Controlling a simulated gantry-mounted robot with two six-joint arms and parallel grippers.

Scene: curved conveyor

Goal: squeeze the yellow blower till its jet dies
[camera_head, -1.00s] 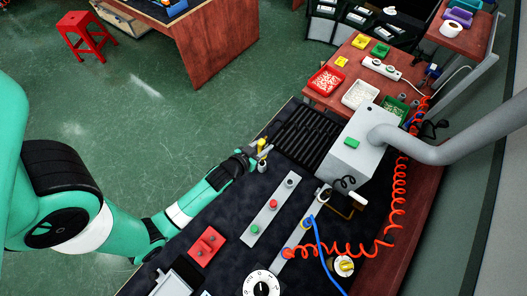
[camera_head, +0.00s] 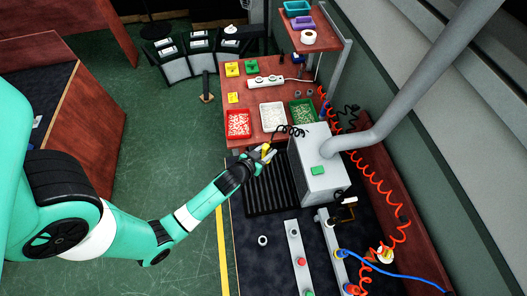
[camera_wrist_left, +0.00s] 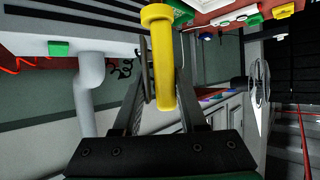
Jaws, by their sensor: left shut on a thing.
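The yellow blower (camera_head: 266,152) is in my left gripper (camera_head: 262,155), above the far end of the black roller conveyor (camera_head: 268,195), just left of the grey box machine (camera_head: 325,182). In the left wrist view the yellow blower (camera_wrist_left: 160,62) appears as a tube with a wider rim, standing between the two dark fingers of the left gripper (camera_wrist_left: 161,85). The gripper is shut on it. No jet shows in either view. My right gripper is not in view.
A small grey ring-shaped holder (camera_head: 262,240) stands on the dark table. Beyond the conveyor are a red tray (camera_head: 237,137), a white tray (camera_head: 288,117) and a green tray (camera_head: 293,108). A grey pipe (camera_head: 370,140) and a red coiled hose (camera_head: 385,195) run on the right.

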